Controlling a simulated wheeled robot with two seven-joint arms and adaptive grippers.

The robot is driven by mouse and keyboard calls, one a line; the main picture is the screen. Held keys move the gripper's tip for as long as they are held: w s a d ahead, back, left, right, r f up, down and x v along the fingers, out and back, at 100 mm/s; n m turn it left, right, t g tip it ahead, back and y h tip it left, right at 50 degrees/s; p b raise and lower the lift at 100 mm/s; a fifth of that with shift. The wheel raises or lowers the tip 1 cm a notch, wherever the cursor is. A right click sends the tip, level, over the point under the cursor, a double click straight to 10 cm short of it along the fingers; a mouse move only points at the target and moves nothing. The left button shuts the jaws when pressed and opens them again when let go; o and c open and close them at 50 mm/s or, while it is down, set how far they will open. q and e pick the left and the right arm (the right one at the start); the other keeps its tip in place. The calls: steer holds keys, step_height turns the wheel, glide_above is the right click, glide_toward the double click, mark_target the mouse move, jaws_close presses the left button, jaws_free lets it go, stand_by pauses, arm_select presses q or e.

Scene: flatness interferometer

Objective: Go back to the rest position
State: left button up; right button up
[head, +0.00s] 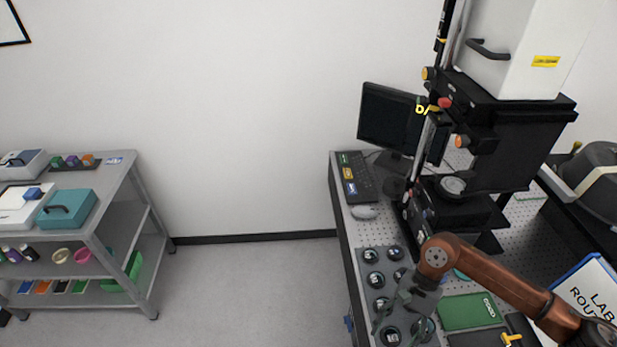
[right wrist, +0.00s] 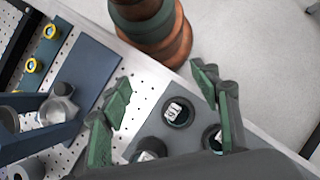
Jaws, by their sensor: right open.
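My right gripper (head: 392,306) hangs over the perforated bench top at the end of my copper-coloured arm. Its two green fingers stand apart with nothing between them in the right wrist view (right wrist: 162,80). Below it is a grey tray (head: 367,258) with several round black holders, some partly hidden by the gripper. In the right wrist view, a round black holder with a white label (right wrist: 179,112) sits beyond the fingers, with others partly covered by the gripper. The black and white interferometer (head: 515,140) stands behind the arm. My left gripper is not in view.
A green case (head: 469,311) and a lab binder (head: 592,293) lie near my right arm. A grey shelf cart (head: 125,172) stands left. Open floor (head: 240,295) lies between.

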steer(key=w+n+g+h, duration=0.1)
steer(key=w+n+h, duration=0.2)
steer(key=w+n, duration=0.4)
steer(key=shift+w+f+n+h+b, duration=0.2)
steer(key=shift+w+n+h+b, duration=0.1)
steer(key=shift+w+b, duration=0.15)
steer(key=shift+a, duration=0.1)
